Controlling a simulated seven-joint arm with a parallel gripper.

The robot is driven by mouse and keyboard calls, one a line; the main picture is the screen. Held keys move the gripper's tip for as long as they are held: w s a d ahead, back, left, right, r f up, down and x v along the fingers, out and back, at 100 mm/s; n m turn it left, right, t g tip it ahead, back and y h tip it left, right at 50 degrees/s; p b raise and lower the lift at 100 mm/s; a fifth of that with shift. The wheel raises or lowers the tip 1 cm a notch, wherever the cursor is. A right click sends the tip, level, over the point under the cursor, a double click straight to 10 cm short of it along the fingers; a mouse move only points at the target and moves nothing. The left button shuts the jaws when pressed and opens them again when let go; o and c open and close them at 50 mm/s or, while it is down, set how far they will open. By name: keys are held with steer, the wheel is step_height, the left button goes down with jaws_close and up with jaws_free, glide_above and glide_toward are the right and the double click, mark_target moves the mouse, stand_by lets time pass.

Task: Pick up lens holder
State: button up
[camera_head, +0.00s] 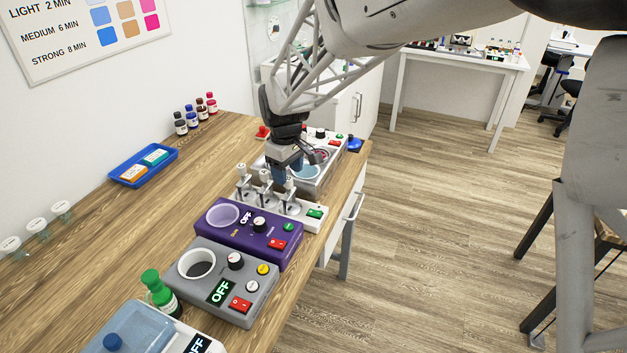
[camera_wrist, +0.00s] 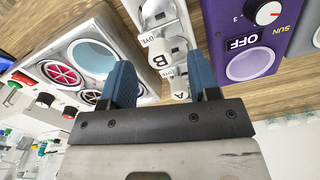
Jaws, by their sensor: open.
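Several white-capped upright holders stand in a row on a white rack (camera_head: 307,221); I take these as the lens holders. In the head view their caps show just in front of my gripper, like the middle cap (camera_head: 265,175). In the wrist view one cap is marked B (camera_wrist: 160,54) and another A (camera_wrist: 180,96). The caps lie between the blue fingers in the picture, with no clear contact. My gripper (camera_head: 292,168) points down, open and empty; its fingers also show in the wrist view (camera_wrist: 160,72). The holders' lower parts are partly hidden.
A purple device (camera_head: 257,252) and a grey device (camera_head: 212,287) stand in front of the rack. A pale device with round wells (camera_wrist: 118,32) stands beyond it. A blue tray (camera_head: 120,178) and small bottles (camera_head: 180,123) are at left. The table's middle left is clear.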

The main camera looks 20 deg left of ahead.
mark_target(288, 178)
steer(key=shift+f, duration=2.6)
jaws_close()
